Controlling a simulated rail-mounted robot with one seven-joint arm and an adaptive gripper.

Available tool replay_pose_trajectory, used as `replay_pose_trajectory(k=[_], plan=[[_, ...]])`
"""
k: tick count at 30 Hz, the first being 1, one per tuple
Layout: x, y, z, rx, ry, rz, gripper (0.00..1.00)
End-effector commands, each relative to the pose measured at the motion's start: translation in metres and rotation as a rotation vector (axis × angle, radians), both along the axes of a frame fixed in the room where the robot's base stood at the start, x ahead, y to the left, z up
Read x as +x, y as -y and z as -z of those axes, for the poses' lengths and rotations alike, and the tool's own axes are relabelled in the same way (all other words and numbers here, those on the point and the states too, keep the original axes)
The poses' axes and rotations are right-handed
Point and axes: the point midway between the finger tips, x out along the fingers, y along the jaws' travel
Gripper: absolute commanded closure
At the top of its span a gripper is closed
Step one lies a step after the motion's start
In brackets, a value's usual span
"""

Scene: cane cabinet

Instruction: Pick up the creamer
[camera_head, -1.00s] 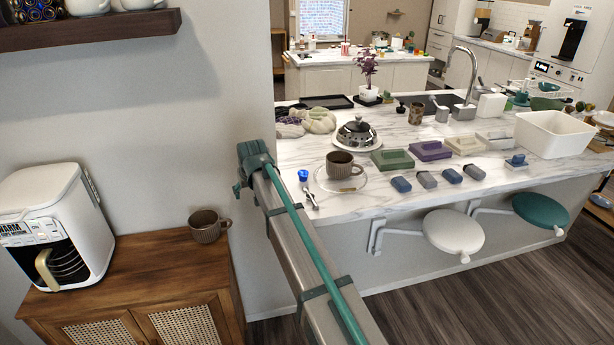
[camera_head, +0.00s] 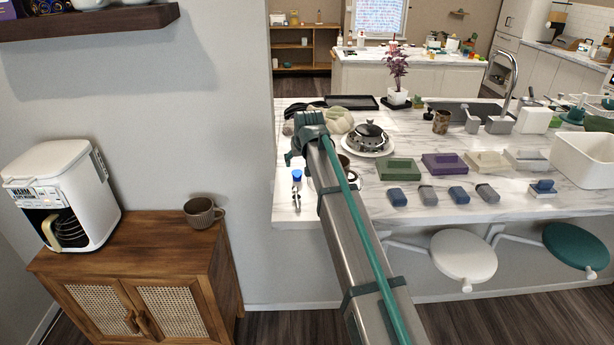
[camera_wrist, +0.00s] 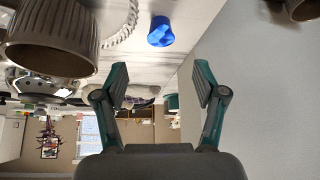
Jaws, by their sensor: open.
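No thing in view is clearly the creamer, and I cannot tell which one it is. A brown ribbed cup (camera_head: 203,212) with a handle stands upright on the wooden cabinet. A second brown ribbed cup on the island is mostly hidden by my arm in the head view; it shows large at upper left in the wrist view (camera_wrist: 52,38). A small blue-topped item (camera_head: 297,175) stands near the island's left end, and its blue part (camera_wrist: 161,32) also shows in the wrist view. My gripper (camera_wrist: 160,86) is open and empty, apart from these things.
A white coffee machine (camera_head: 62,195) stands on the wooden cabinet (camera_head: 150,245). A dark shelf (camera_head: 90,22) hangs above. The marble island (camera_head: 345,208) holds a domed dish (camera_head: 369,136), several coloured boxes and a white basin (camera_head: 585,160). A wall separates cabinet and island.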

Motion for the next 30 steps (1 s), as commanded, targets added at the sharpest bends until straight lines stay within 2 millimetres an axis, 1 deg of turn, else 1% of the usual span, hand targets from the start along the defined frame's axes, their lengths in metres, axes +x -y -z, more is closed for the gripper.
replay_pose_trajectory(k=[9,17,27,30], plan=[[0.023,-0.007,0.035,-0.001,-0.002,0.000,0.29],[0.030,-0.008,0.047,0.000,0.000,0.000,0.29],[0.050,-0.014,0.082,0.000,-0.001,0.000,0.29],[0.051,-0.014,0.085,0.000,0.000,0.000,0.29]])
